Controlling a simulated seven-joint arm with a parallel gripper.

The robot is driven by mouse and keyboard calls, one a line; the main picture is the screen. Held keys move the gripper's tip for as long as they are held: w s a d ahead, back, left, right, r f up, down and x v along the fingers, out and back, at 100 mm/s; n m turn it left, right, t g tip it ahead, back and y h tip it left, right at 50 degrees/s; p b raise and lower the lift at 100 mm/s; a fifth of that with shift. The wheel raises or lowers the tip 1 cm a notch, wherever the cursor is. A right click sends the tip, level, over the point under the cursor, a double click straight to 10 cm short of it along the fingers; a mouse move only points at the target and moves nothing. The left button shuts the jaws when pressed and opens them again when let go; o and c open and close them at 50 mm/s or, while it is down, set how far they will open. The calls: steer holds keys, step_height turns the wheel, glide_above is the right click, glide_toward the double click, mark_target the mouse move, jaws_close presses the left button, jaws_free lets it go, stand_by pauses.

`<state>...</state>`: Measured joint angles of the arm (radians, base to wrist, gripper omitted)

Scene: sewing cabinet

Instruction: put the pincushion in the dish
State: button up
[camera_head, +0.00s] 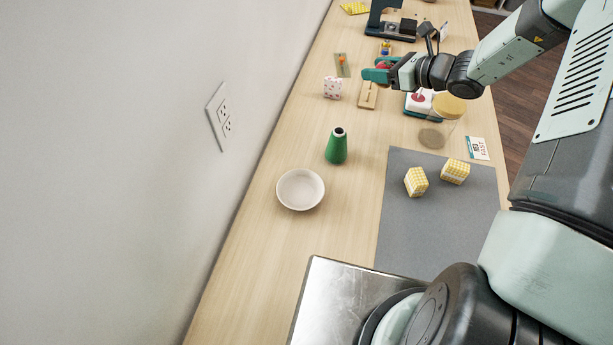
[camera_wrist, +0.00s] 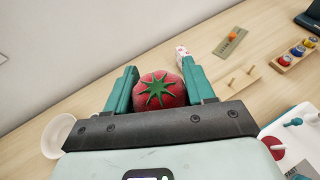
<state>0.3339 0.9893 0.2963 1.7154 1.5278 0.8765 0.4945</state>
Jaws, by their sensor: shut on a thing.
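The pincushion (camera_wrist: 160,90) is a red tomato shape with a green star top. My gripper (camera_wrist: 158,78) is shut on it, with one teal finger on each side. In the head view my gripper (camera_head: 376,72) is over the far part of the table, and only a little red of the pincushion (camera_head: 383,65) shows. The dish (camera_head: 300,189) is a round white bowl, empty, near the wall side and well nearer the camera than my gripper. It also shows at the left of the wrist view (camera_wrist: 57,135), partly cut off by my gripper.
A green cone spool (camera_head: 337,147) stands just beyond the dish. A floral block (camera_head: 333,87) and a wooden peg board (camera_head: 368,95) lie near my gripper. A jar (camera_head: 436,132) stands at the right. Two yellow checkered blocks (camera_head: 416,181) sit on a grey mat (camera_head: 410,235).

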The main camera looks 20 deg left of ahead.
steer(key=r, duration=0.2)
steer(key=shift+s+a+r, duration=0.15)
steer(key=shift+s+r, duration=0.05)
steer(key=shift+r, duration=0.15)
steer(key=s+a+f+n+g+y, duration=0.1)
steer(key=s+a+n+g, duration=0.45)
steer(key=s, duration=0.75)
steer(key=n+g, duration=0.2)
steer(key=g, duration=0.1)
glide_above(306, 196)
step_height(306, 196, down, 14)
steer(key=shift+f, duration=0.1)
steer(key=shift+f, duration=0.6)
steer(key=o, duration=1)
steer(key=shift+o, duration=0.2)
